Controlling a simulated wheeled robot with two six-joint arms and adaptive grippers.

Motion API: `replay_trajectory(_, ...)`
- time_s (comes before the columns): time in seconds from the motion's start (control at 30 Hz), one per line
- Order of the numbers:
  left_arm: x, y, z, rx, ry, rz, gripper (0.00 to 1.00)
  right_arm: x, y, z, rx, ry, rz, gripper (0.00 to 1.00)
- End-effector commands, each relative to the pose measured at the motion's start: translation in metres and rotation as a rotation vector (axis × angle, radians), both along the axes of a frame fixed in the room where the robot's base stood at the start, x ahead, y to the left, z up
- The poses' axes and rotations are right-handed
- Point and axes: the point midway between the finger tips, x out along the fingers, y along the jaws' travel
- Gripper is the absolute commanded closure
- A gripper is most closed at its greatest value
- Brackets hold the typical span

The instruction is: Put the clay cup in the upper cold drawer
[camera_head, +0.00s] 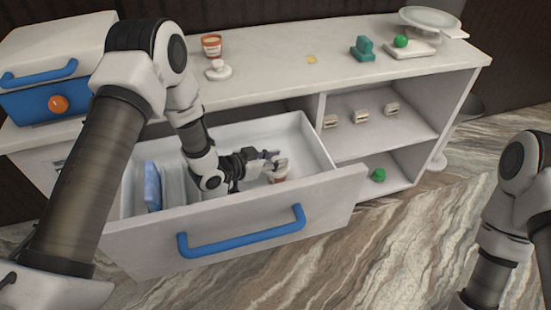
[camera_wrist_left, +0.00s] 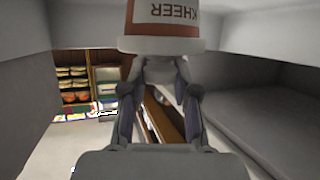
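A clay cup (camera_head: 280,178) with a pale rim is inside the open drawer (camera_head: 330,187), toward its right end. My left gripper (camera_head: 272,158) reaches down into this drawer, its fingertips at the cup. In the left wrist view the clay cup (camera_wrist_left: 165,22) appears upside down, with a KHEER label, and hides the tips of the gripper's fingers (camera_wrist_left: 163,75). Whether the fingers press on it cannot be told. My right arm shows at the right edge of the head view, but its gripper is out of frame.
On the counter stand another labelled cup (camera_head: 211,46), a small white item (camera_head: 218,71) and a teal item (camera_head: 362,48). Open shelves (camera_head: 392,145) lie right of the drawer.

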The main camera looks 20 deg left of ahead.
Motion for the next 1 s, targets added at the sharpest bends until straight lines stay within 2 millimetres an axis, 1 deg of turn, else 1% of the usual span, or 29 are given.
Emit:
replay_trajectory(0.03,0.0,0.0,-0.001,0.001,0.001,0.0,0.57,0.0,0.0,0.0,0.0,0.0,0.0,0.6)
replay_trajectory(0.07,0.0,0.0,0.0,0.001,0.001,0.0,0.46,0.0,0.0,0.0,0.0,0.0,0.0,0.6)
replay_trajectory(0.33,0.0,0.0,0.0,0.001,0.001,0.0,0.46,0.0,0.0,0.0,0.0,0.0,0.0,0.6)
replay_trajectory(0.47,-0.003,0.003,0.005,0.0,0.001,0.003,0.46,0.0,0.0,0.003,0.0,0.0,0.0,0.6)
replay_trajectory(0.57,-0.015,0.013,0.012,-0.002,0.002,0.004,0.46,0.0,0.0,0.004,0.0,0.0,0.0,0.6)
replay_trajectory(0.83,-0.067,0.053,0.04,-0.006,0.0,0.006,0.46,0.0,0.0,0.01,0.0,0.0,0.0,0.6)
replay_trajectory(0.9,-0.076,0.061,0.044,-0.004,0.001,0.007,0.46,0.0,0.0,0.012,0.0,0.0,0.0,0.6)
replay_trajectory(1.0,-0.084,0.066,0.047,-0.002,0.0,0.003,0.46,0.0,0.0,0.014,0.0,0.0,0.0,0.6)
